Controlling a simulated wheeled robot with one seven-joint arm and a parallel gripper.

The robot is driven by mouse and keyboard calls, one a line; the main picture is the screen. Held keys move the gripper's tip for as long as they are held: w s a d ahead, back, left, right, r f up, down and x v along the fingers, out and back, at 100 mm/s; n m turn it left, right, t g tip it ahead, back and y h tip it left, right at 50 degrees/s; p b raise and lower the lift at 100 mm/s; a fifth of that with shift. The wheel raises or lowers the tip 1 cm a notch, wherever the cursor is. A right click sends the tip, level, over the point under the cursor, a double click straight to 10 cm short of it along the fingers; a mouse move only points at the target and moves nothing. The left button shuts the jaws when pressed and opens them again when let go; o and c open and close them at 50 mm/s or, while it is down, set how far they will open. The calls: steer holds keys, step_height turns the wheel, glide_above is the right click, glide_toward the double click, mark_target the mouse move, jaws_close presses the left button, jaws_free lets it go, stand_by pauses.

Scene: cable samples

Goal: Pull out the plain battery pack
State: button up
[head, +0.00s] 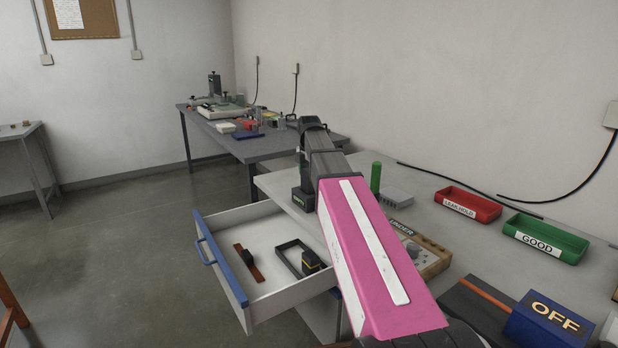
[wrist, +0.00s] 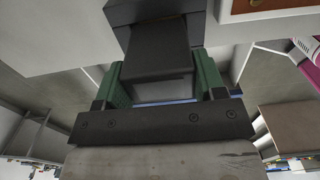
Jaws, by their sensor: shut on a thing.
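In the wrist view, my gripper (wrist: 158,64) has a green finger on each side of a plain dark block (wrist: 158,42), which I take to be the battery pack, and is shut on it. A wider dark body (wrist: 150,10) adjoins the block's far end; I cannot tell whether they are joined. In the head view, a dark block with a small green label (head: 303,200) is below the end of my arm at the bench corner. My arm hides most of the gripper there. A black block with yellow marking (head: 311,261) is in the open drawer.
The white drawer with a blue front (head: 222,270) also holds a brown strip (head: 249,264) and a black frame (head: 287,258). A green cylinder (head: 376,178), a red tray (head: 468,205), a green tray (head: 545,238) and a blue OFF box (head: 549,322) stand on the bench.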

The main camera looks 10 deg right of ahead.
steer(key=shift+r, duration=2.3)
